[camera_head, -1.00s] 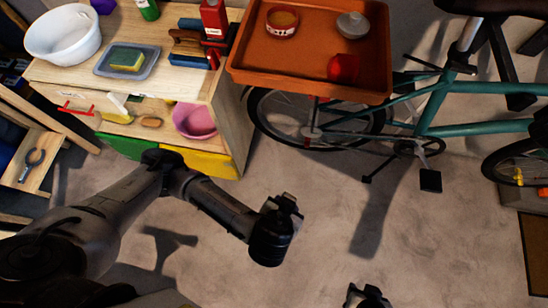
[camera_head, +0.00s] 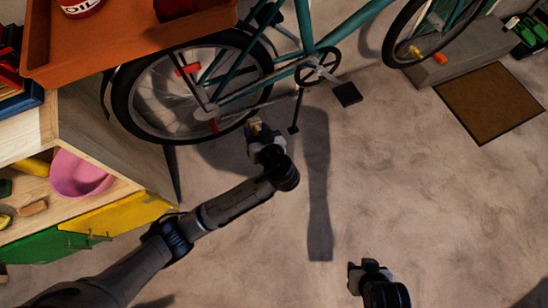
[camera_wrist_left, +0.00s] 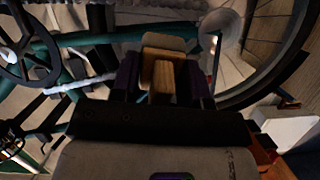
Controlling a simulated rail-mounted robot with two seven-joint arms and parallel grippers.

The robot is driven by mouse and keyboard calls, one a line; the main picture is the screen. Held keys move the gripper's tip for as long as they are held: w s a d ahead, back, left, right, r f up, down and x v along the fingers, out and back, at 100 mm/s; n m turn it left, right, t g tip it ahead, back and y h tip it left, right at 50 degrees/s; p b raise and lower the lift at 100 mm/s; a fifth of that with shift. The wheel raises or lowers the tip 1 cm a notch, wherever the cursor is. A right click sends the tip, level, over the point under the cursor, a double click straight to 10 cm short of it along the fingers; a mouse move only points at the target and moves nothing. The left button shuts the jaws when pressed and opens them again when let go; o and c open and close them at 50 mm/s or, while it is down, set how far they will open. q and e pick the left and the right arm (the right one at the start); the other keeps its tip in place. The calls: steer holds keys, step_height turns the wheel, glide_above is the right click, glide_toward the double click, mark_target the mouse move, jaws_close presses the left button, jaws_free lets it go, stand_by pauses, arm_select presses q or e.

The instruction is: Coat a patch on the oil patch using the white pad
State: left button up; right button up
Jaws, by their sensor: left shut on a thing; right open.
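My left gripper (camera_head: 257,132) is shut on a small tan wooden block with a pale slab at its end, which looks like the white pad (camera_wrist_left: 163,42). In the head view this held thing (camera_head: 255,124) is small, in front of the bicycle's rear wheel. In the left wrist view, the gripper's two dark fingers (camera_wrist_left: 160,80) press on the wooden part from both sides. My right gripper (camera_head: 369,268) is open and empty above the floor at the bottom. I cannot make out an oil patch; the long dark shape on the floor looks like a shadow.
The teal bicycle (camera_head: 308,30) stands just behind my left gripper. An orange tray (camera_head: 120,45) is at the upper left, above a wooden cabinet (camera_head: 110,150) with a pink bowl (camera_head: 80,174). A brown mat (camera_head: 490,102) lies at the right. The concrete floor (camera_head: 430,190) between is clear.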

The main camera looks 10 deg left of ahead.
mark_target(253, 118)
arm_select(q)
step_height(253, 118, up, 4)
steer(key=shift+w+t+y, duration=0.15)
steer(key=shift+t+y, duration=0.25)
steer(key=shift+t, duration=0.6)
steer(key=shift+d+m+t, duration=0.15)
steer(key=shift+m+t, duration=0.15)
steer(key=shift+t, duration=0.1)
steer(key=shift+w+t+y, duration=0.1)
steer(key=shift+t+y, duration=0.2)
steer(key=shift+w+a, duration=0.45)
steer(key=shift+x, duration=1.1)
steer(key=x, duration=0.2)
steer(key=shift+w+a+b, duration=0.1)
steer(key=shift+w+b, duration=0.15)
steer(key=shift+b, duration=0.15)
steer(key=shift+w+a, duration=0.3)
steer(key=shift+w, duration=0.1)
